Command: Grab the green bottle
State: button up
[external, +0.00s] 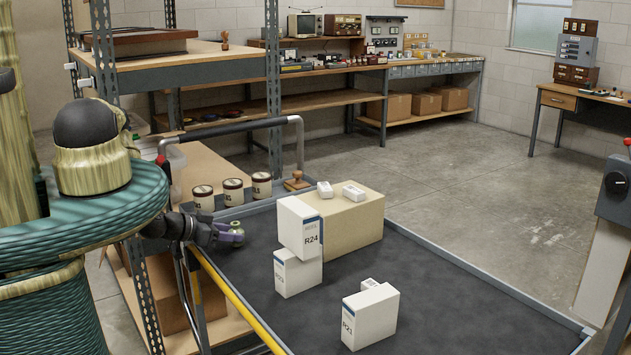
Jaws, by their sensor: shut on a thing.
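My gripper (236,237) is at the end of my arm, over the left edge of the dark cart top. It is shut on a small pale green piece, which looks like the top of the green bottle (237,226). Most of the bottle is hidden by the gripper or too small to make out, so I cannot tell whether it touches a surface. No other green bottle shows clearly.
White boxes marked R24 (299,228), R23 (297,272) and R21 (369,316) stand on the cart top (450,318). A beige block (352,224) carries two small white boxes. Brown-lidded jars (233,192) stand behind my gripper. The cart's right side is clear.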

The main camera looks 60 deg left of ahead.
notch_tip(320, 180, up, 9)
jog(key=p, duration=0.7)
